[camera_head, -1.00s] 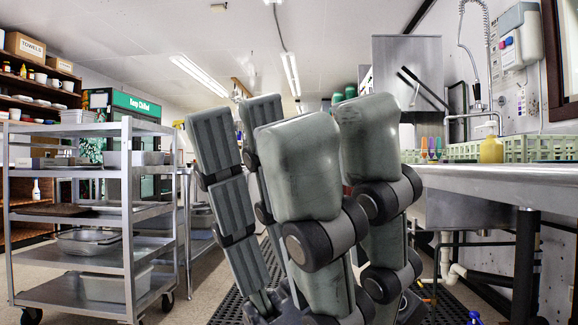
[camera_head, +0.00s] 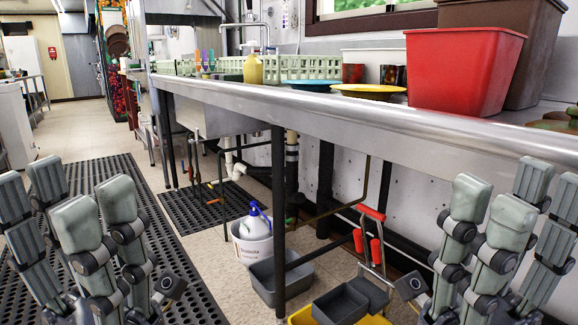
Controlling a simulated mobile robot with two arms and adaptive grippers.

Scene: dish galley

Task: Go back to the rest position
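My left gripper (camera_head: 62,192) is at the lower left, its fingers pointing up over the black floor mat. Its ridged fingers and smooth-backed fingers stand apart with nothing between them. My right gripper (camera_head: 522,195) is at the lower right, in front of the steel counter. Its fingers also point up, apart and empty. The task names no object.
A steel counter (camera_head: 330,112) runs along the right, bearing a red bin (camera_head: 464,72), a yellow plate (camera_head: 368,91) and green racks (camera_head: 310,68). Below are a white bucket (camera_head: 251,246) and grey tubs (camera_head: 340,305). A black perforated mat (camera_head: 165,225) covers the clear left aisle.

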